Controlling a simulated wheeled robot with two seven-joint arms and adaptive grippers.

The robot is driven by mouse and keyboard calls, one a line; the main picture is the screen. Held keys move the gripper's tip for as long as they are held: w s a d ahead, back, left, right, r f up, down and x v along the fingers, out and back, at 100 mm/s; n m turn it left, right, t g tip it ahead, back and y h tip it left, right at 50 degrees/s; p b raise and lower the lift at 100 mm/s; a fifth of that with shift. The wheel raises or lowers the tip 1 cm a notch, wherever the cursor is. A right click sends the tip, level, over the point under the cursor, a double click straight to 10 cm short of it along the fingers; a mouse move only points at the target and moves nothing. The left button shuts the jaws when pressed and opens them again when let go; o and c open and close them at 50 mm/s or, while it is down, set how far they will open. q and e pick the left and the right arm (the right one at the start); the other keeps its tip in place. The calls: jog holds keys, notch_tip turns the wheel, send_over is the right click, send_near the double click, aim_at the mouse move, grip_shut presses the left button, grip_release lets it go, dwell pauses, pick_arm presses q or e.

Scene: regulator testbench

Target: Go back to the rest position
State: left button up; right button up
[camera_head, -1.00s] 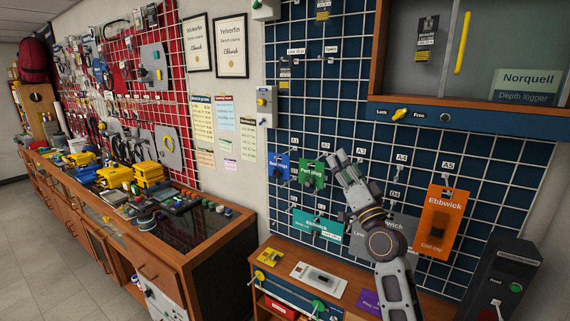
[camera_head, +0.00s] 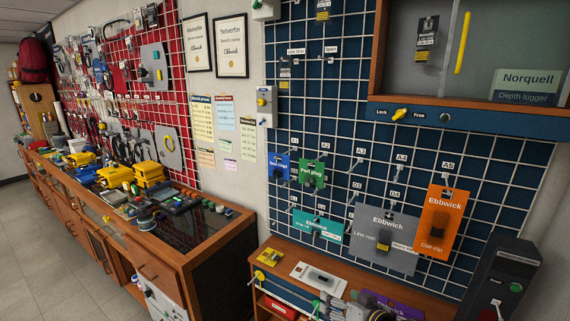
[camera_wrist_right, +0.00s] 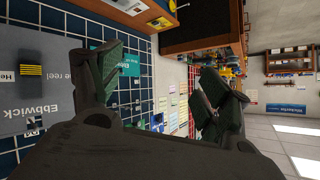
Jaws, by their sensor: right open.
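My right gripper (camera_wrist_right: 165,90) is open in the right wrist view, its two dark fingers wide apart with nothing between them. In the head view only part of my right arm (camera_head: 378,314) shows at the bottom edge, low in front of the bench, clear of the wall grid. My left gripper is not in view. On the blue grid hang a blue packet (camera_head: 279,167), a green packet (camera_head: 312,174), a teal packet (camera_head: 317,226), a grey Ebbwick packet (camera_head: 372,240) and an orange Ebbwick packet (camera_head: 439,222).
A wooden bench (camera_head: 272,245) below the grid carries a yellow item (camera_head: 270,257), a white card (camera_head: 318,277) and a purple packet (camera_head: 400,306). A dark device (camera_head: 500,275) stands at the right. A cabinet (camera_head: 470,122) juts out at upper right. Floor (camera_head: 60,260) at left is clear.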

jog(key=s+d+f+n+g+h, duration=0.15)
jog(key=s+d+f+g, duration=0.35)
jog(key=s, duration=0.5)
jog(key=s+d+f+m+g+h, duration=0.1)
jog(key=s+d+f+g+h, duration=0.15)
jog(key=s+f, duration=0.65)
jog(key=s+f+g+b, duration=0.1)
jog(key=s+f, duration=0.1)
jog(key=f, duration=1.5)
jog(key=s+f+b, duration=0.1)
jog(key=s+f, duration=0.2)
jog(key=f, duration=1.3)
jog(key=s+d+f+b, duration=0.1)
jog(key=s+d+f, duration=0.1)
jog(key=s+f, duration=0.9)
jog(key=s+d+f+g+b, duration=0.1)
jog(key=s+f, duration=0.9)
jog(key=f, duration=0.1)
jog(key=shift+s+d+n+h, duration=0.4)
jog(key=shift+n, duration=0.05)
jog(key=shift+c, duration=0.3)
